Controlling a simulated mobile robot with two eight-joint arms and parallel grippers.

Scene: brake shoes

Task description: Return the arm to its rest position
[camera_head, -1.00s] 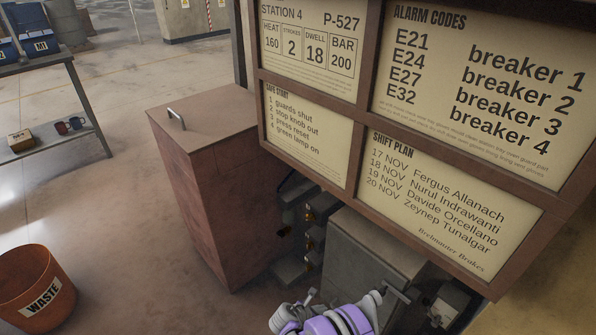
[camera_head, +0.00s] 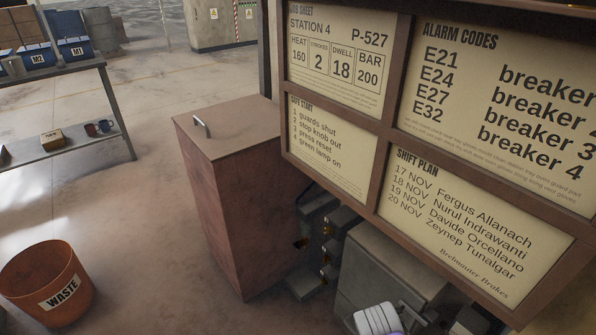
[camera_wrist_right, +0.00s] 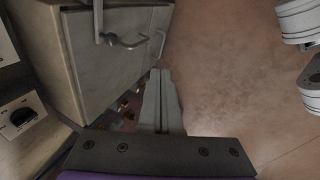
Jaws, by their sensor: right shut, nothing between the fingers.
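My right gripper (camera_wrist_right: 159,74) shows in the right wrist view. Its two fingers lie together, shut, with nothing between them, above the bare floor beside a grey cabinet. In the head view only a white and purple part of my arm (camera_head: 378,318) shows at the bottom edge, in front of the grey machine box. My right fingertips are out of that view. My left gripper is in neither view.
A grey cabinet (camera_wrist_right: 105,55) with a bar handle and a panel with a black knob (camera_wrist_right: 22,117) are close on the left in the wrist view. In the head view, a framed notice board (camera_head: 385,130), a reddish cabinet (camera_head: 240,205) and an orange waste bin (camera_head: 45,280) stand around open floor.

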